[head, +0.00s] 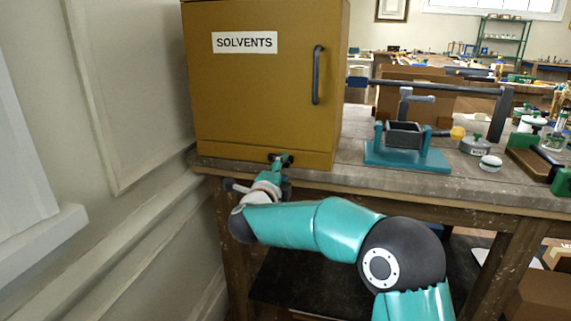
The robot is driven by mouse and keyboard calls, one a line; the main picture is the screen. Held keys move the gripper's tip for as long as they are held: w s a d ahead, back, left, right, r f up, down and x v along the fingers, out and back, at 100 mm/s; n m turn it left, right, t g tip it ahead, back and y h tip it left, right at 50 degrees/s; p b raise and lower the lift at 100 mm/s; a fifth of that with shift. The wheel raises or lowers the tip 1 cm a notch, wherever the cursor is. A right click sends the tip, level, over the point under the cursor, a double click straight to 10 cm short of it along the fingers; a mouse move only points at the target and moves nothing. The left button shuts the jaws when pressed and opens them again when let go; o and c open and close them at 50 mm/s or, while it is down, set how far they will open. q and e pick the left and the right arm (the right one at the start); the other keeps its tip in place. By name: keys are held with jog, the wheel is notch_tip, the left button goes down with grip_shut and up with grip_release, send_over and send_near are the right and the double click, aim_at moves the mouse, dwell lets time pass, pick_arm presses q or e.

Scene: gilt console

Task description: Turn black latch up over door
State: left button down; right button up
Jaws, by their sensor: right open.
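A mustard-yellow cabinet (225,105) labelled SOLVENTS stands on the workbench, its front door closed as far as I can see. A dark vertical handle (318,75) is on the door's right side. My right gripper (281,159) is at the cabinet's lower front edge, below the door and left of the handle. It is small in view, with dark tips against the yellow front. I cannot make out the black latch apart from these dark tips; the gripper may hide it. Whether the gripper touches anything is unclear. My left gripper is not in view.
The workbench (340,178) runs to the right. On it are a teal-based vise-like fixture (408,158), a grey weight-like piece (474,146) and a white-topped knob (490,163). A panelled wall (125,90) is close on the left.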

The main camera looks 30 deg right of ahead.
aim_at(285, 165)
jog(key=shift+x, duration=1.75)
grip_shut()
